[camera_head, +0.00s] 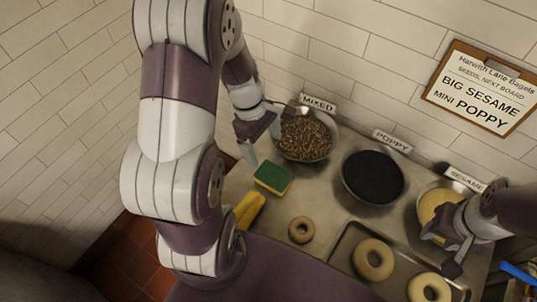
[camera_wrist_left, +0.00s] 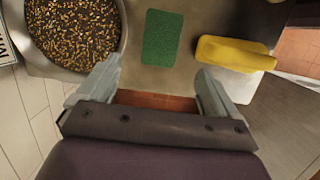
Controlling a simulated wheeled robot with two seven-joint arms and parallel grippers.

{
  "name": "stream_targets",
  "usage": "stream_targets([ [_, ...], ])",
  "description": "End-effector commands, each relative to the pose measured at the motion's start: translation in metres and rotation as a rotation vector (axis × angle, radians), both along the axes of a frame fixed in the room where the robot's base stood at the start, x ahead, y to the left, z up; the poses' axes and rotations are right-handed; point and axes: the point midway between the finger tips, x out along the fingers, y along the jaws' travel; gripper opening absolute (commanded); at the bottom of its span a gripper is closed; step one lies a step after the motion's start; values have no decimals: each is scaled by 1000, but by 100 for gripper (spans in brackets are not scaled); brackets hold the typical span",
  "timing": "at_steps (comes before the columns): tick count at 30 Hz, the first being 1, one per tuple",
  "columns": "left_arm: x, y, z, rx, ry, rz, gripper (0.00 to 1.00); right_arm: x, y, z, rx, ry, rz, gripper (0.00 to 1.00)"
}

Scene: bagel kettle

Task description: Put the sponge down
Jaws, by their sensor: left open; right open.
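The sponge (camera_head: 273,178), green on top and yellow below, lies flat on the metal counter (camera_head: 318,202) in the head view. It also shows in the left wrist view (camera_wrist_left: 163,38), beyond the fingertips. My left gripper (camera_head: 260,141) is open and empty, up and to the left of the sponge in the head view, apart from it. In the left wrist view its two fingers (camera_wrist_left: 155,88) are spread with nothing between them. My right gripper (camera_head: 450,250) is open at the right, by the sesame bowl (camera_head: 437,205). Its arm partly covers that bowl.
A bowl of mixed seeds (camera_head: 305,136) stands close to my left gripper, with a poppy bowl (camera_head: 373,176) beside it. A yellow object (camera_head: 247,210) lies near the sponge. A small bagel (camera_head: 302,229) lies on the counter; larger bagels (camera_head: 373,259) are on a tray (camera_head: 342,258).

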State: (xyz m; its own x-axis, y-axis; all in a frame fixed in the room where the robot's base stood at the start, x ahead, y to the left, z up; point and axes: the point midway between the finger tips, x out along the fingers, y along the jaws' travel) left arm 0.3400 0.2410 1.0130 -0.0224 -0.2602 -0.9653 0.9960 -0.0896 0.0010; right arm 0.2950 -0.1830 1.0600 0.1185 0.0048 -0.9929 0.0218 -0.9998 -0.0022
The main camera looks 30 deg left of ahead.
Motion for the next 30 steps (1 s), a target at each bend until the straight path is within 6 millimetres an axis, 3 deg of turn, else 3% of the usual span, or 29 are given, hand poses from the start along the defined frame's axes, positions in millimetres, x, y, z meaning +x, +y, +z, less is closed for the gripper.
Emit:
stream_targets([
  [2, -5, -8, 12, 39, -43, -173, 93, 0, 0, 0, 0, 0, 0, 43],
  [6, -29, -41, 37, 192, -214, -958, 93, 0, 0, 0, 0, 0, 0, 43],
  [9, -42, -55, 46, 261, -295, -1363, 93, 0, 0, 0, 0, 0, 0, 43],
  [10, -44, -57, 47, 273, -308, -1429, 93, 0, 0, 0, 0, 0, 0, 43],
  [13, -46, -58, 48, 283, -318, -1498, 93, 0, 0, 0, 0, 0, 0, 43],
  [30, -45, -58, 47, 280, -315, -1484, 93, 0, 0, 0, 0, 0, 0, 43],
])
